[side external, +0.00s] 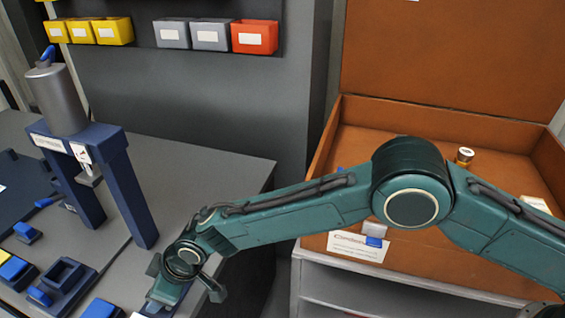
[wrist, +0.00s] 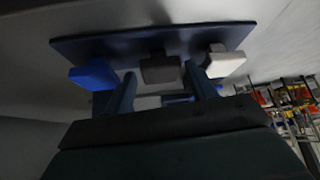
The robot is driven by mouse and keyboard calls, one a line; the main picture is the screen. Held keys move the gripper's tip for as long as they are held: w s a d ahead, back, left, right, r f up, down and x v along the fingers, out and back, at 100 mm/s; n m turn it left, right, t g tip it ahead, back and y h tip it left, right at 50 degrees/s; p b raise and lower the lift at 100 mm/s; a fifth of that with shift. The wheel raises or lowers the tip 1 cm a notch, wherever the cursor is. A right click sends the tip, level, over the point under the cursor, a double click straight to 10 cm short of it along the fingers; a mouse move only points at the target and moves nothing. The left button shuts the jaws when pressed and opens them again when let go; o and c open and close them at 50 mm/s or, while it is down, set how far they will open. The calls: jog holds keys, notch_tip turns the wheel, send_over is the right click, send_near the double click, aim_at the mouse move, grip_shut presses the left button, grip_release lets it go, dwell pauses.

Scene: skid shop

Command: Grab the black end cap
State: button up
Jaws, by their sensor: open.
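A black end cap (wrist: 161,70) sits at the middle of a dark blue board (wrist: 215,38) in the wrist view, between a blue block (wrist: 92,74) and a white block (wrist: 225,62). My gripper (wrist: 161,80) is open. Its two fingers appear on either side of the black cap; whether they reach around it or touch it I cannot tell. In the side external view my gripper (side external: 158,304) is low over the grey bench at the bottom, and the black cap cannot be made out there.
A blue press frame with a grey cylinder (side external: 58,98) stands on the bench (side external: 175,165) left of my arm. Blue blocks (side external: 100,308) and a dark blue fixture (side external: 65,277) lie in front of it. An open brown case (side external: 450,120) is at right. Bins (side external: 254,37) line the back.

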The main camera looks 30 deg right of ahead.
jog(key=shift+x, duration=0.85)
jog(key=c, duration=0.8)
